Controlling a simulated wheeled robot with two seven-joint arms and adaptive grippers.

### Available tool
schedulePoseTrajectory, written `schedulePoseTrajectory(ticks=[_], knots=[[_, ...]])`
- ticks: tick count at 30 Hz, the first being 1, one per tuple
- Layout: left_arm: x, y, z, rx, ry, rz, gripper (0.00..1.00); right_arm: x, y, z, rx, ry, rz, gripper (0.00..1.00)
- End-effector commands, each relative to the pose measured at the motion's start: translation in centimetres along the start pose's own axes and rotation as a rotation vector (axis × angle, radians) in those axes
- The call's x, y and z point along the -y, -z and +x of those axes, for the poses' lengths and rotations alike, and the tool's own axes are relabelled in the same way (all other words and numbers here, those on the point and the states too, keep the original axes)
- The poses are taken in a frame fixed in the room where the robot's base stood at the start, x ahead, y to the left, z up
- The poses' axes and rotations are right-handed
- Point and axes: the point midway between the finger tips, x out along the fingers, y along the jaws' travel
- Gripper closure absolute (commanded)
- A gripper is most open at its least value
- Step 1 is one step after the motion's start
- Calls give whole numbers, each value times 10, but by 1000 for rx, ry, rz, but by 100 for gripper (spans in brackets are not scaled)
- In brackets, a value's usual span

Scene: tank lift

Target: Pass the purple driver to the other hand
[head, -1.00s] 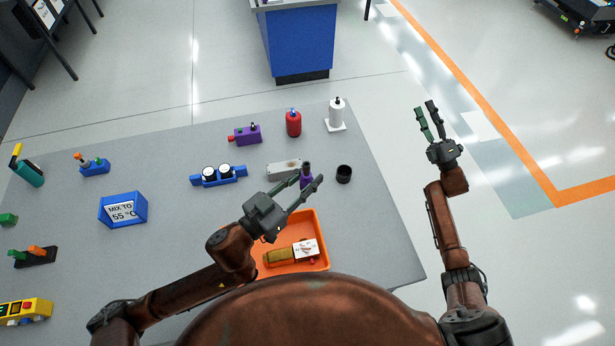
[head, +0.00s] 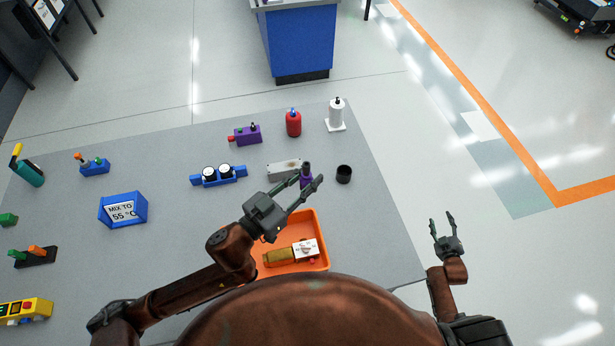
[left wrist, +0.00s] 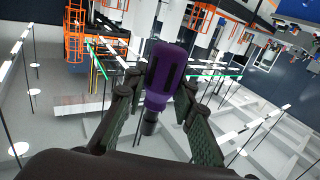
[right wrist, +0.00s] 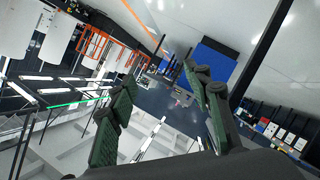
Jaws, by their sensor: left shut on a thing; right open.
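The purple driver (head: 306,181) is in my left gripper (head: 310,184), above the table's right part in the head view. In the left wrist view, the purple handle (left wrist: 163,75) with dark grooves shows between the two fingers, and a dark end (left wrist: 150,122) points back toward the palm. My left gripper is shut on it, and the fingers hide part of its sides. My right gripper (head: 443,218) is open and empty, off the table's right edge and well apart from the driver. Its spread fingers also show in the right wrist view (right wrist: 162,90) with nothing between them.
The orange tray (head: 322,228) holds a brown item and a white box near my left gripper. A black cup (head: 344,174), grey block (head: 284,170), red bottle (head: 293,123) and white bottle (head: 337,112) stand nearby.

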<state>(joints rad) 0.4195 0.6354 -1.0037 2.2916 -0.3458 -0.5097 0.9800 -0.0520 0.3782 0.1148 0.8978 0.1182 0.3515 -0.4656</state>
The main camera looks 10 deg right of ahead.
Motion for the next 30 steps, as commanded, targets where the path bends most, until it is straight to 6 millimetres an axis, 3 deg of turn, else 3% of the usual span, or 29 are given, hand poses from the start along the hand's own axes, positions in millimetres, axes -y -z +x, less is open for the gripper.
schedulePoseTrajectory(ticks=[1, 6, 14, 20, 30], knots=[[0, 0, 0, -1, 0, 0, 100, 21, -17, -10, 41, 33, 24, 54], [0, 0, 0, -1, 0, 0, 100, 89, -65, -42, 169, 136, 96, 54], [0, 0, 0, -1, 0, 0, 100, 194, -122, -107, 362, 295, 177, 54], [0, 0, 0, -1, 0, 0, 100, 269, -158, -170, 516, 406, 229, 54], [0, 0, 0, -1, 0, 0, 100, 380, -202, -297, 788, 573, 296, 54]])
